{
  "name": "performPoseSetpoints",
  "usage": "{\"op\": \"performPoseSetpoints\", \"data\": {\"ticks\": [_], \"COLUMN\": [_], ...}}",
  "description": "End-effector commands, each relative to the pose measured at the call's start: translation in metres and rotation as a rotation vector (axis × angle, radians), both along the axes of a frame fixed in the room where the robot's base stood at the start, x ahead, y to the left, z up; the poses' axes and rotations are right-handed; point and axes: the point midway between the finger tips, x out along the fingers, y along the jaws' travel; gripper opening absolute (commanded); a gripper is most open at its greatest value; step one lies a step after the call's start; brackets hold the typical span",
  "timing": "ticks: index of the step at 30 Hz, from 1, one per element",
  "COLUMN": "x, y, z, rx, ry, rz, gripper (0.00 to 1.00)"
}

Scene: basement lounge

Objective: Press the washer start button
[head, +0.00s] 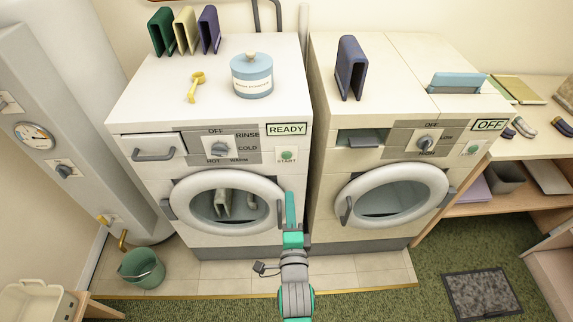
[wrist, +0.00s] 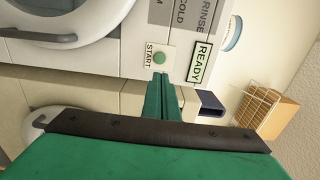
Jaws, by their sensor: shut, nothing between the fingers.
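The left washer (head: 140,115) is a white front loader with a closed round door and pale items behind its glass. Its green start button (head: 287,155) sits on a small plate marked START, under a READY label (head: 287,129). My gripper (head: 290,200) is shut and empty, in front of the washer, below the button in the head view. In the wrist view the green button (wrist: 159,58) is just beyond my shut fingertips (wrist: 160,78), and the READY label is beside it. Whether the tips touch the panel cannot be told.
A second machine (head: 375,95) on the right reads OFF and has its own START button (head: 470,149). A green bucket (head: 141,268) is on the floor at left.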

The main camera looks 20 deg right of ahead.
Motion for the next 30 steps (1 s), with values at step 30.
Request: {"op": "performPoseSetpoints", "data": {"ticks": [30], "x": [0.088], "y": [-0.025], "z": [0.000], "rx": [0.000], "ry": [-0.001], "rz": [0.000], "gripper": [0.00]}}
